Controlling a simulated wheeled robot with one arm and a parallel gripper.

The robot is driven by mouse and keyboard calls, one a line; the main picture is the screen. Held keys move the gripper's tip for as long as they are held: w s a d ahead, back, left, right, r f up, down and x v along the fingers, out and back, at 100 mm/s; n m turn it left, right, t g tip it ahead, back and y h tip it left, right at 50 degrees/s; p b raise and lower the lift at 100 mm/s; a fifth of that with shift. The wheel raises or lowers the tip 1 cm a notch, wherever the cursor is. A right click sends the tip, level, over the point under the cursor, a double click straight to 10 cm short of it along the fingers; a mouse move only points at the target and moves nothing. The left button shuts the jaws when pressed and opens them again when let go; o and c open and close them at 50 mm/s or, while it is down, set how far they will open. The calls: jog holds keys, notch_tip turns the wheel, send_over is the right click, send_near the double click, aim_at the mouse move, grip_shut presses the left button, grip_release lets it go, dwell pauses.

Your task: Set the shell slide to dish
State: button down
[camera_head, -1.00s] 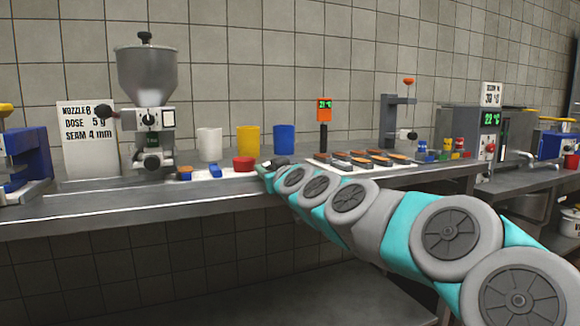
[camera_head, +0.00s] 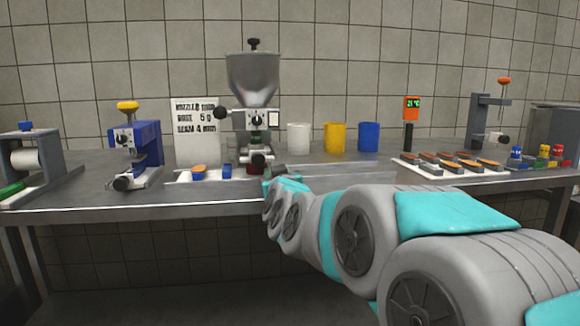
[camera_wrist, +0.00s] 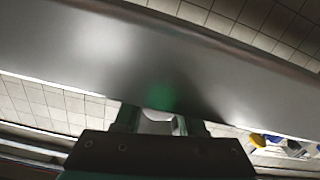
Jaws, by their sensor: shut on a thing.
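A blue slide (camera_head: 199,175) with an orange shell on top sits on a white rail (camera_head: 180,177), left of the filling machine (camera_head: 252,120). A small blue block (camera_head: 227,171) stands beside it. A bit of a dark red dish (camera_head: 254,169) shows under the machine, partly hidden. My gripper (camera_head: 272,178) is at the bench front, right of the slide and apart from it. In the wrist view my gripper (camera_wrist: 158,122) is shut on a small pale thing (camera_wrist: 158,114), too little visible to name. The slide cannot be made out there.
White (camera_head: 298,139), yellow (camera_head: 335,138) and blue (camera_head: 368,137) cups stand behind my gripper. A tray of shells (camera_head: 425,169) lies to the right. A blue device (camera_head: 136,152) and a sign (camera_head: 197,132) stand to the left. Bare bench lies in front of the cups.

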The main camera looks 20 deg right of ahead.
jog(key=shift+a, duration=0.2)
jog(key=c, duration=0.9)
grip_release()
jog(key=shift+o, duration=0.7)
jog(key=shift+a, duration=0.15)
jog(key=shift+v, duration=3.85)
